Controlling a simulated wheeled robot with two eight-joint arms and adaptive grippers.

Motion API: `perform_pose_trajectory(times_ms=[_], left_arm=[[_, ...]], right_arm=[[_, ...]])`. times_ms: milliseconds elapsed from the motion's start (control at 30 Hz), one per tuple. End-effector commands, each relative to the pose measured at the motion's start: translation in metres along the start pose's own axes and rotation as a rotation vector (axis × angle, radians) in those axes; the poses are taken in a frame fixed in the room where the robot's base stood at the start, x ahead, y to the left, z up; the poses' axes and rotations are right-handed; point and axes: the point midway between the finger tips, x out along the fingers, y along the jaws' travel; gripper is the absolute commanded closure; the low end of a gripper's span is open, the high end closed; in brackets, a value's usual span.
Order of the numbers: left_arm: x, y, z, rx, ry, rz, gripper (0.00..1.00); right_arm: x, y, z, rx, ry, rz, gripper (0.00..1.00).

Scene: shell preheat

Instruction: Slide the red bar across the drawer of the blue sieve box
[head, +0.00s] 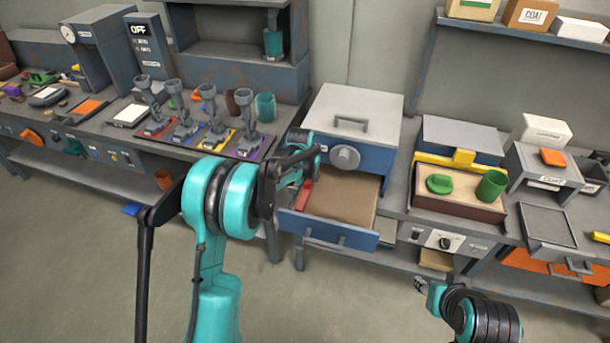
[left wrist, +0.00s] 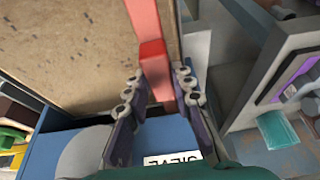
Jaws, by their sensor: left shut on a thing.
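The blue sieve box (head: 355,158) has a grey lid with a handle and a round grey knob on its front. Its drawer (head: 325,229) is pulled out and holds a tan speckled surface, also seen in the left wrist view (left wrist: 75,50). The red bar (head: 303,194) lies along the drawer's left side. My left gripper (head: 303,172) is over that side, partly hiding the bar. In the left wrist view, its fingers (left wrist: 157,90) are shut on the red bar (left wrist: 151,55) near a raised block. My right gripper (head: 420,286) is low at right, away from the box; its fingers are too small to judge.
A wooden-topped box (head: 460,209) with green parts and a yellow piece stands right of the sieve box. Several grey upright stands (head: 210,115) fill the left bench. A grey tray (head: 549,225) is at far right. The floor in front is open.

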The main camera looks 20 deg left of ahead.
Motion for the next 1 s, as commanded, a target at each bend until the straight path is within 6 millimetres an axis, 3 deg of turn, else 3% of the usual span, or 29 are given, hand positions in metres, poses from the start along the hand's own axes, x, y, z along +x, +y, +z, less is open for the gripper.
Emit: perform_pose_trajectory(times_ms=[600,800,1000], left_arm=[[0.0,0.171,0.001,0.005,0.0,0.002,1.0],[0.0,0.205,0.001,0.002,-0.001,0.002,1.0],[0.0,0.22,0.001,0.0,-0.001,0.001,1.0]], right_arm=[[-0.008,0.0,-0.006,0.0,0.0,0.0,0.6],[-0.009,0.0,-0.007,0.0,0.0,0.0,0.6],[-0.01,0.0,-0.007,0.0,0.0,0.0,0.6]])
